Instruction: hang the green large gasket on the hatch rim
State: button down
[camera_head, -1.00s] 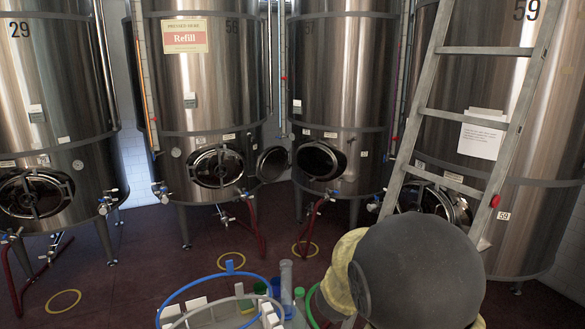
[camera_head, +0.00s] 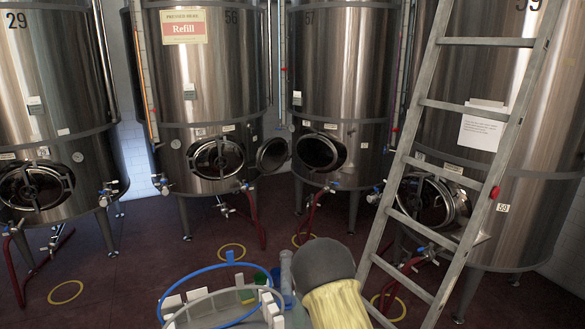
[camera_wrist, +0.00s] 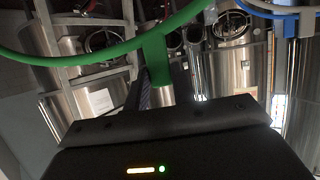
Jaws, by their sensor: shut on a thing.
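My gripper (camera_wrist: 154,68) is shut on the tab of the green large gasket (camera_wrist: 85,57), a thin green ring that curves across the upper left of the wrist view. Only part of the ring shows there. In the head view my gripper and this gasket are hidden behind my own arm at the bottom middle. Tank 57 (camera_head: 340,60) has an open hatch, and the hatch rim (camera_head: 344,156) surrounds a dark oval opening. Its round door (camera_head: 272,154) is swung out to the left. The gasket is apart from this rim.
A blue gasket (camera_head: 190,283) and a grey one (camera_head: 205,297) are at a holder with white blocks at bottom centre. A ladder (camera_head: 425,180) leans at the right before tank 59 (camera_head: 545,150). Tank 56 (camera_head: 225,90) has a shut hatch. Red hoses stand below the tanks.

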jog(key=s+f+b, duration=0.1)
jog(key=f+b, duration=0.7)
jog(key=f, duration=0.4)
jog(key=s+f+y+b, duration=0.1)
jog(key=s+f+b, duration=0.1)
jog(key=f+b, duration=0.7)
notch_tip(320, 180, down, 4)
jog(key=shift+s+n, duration=0.25)
jog(key=shift+n, duration=0.15)
jog(key=s+f, duration=0.6)
jog(key=f, duration=0.5)
jog(key=shift+w, duration=0.1)
